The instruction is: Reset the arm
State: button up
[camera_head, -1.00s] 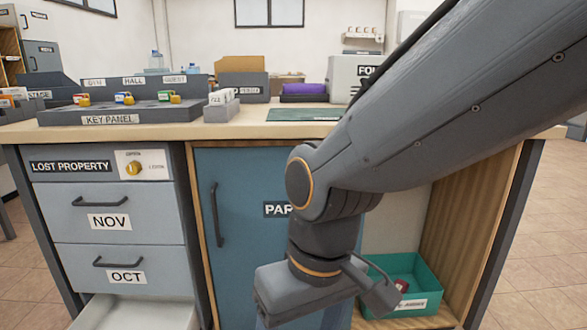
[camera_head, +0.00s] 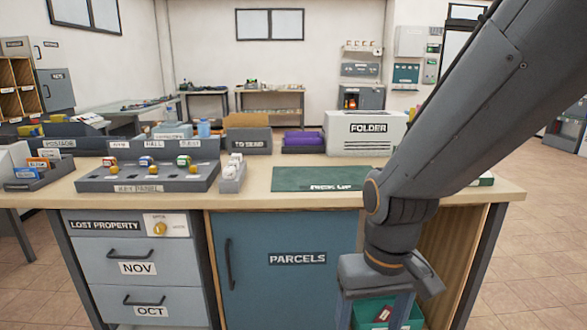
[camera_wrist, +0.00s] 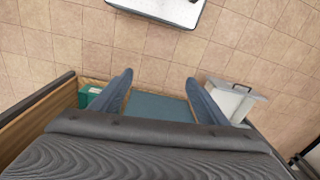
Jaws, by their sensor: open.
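My arm reaches in from the upper right of the head view. My gripper (camera_head: 375,308) hangs in front of the desk's right side, by the open compartment with the green bin (camera_head: 371,316). In the wrist view my gripper (camera_wrist: 159,78) shows two fingers spread apart with nothing between them. Beyond them is the blue parcels door (camera_wrist: 158,107), which is shut in the head view (camera_head: 290,285). The fingertips are cut off or hidden in the head view.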

jog(key=s+d+r+m+p, duration=0.1)
jog(key=s+d+r+p, duration=0.1)
jog(key=d+r+p, duration=0.4)
jog(key=shift+d+r+m+p, duration=0.25)
jog(key=shift+r+p, duration=0.6)
jog(key=shift+p, duration=0.55)
jog(key=shift+w, duration=0.1)
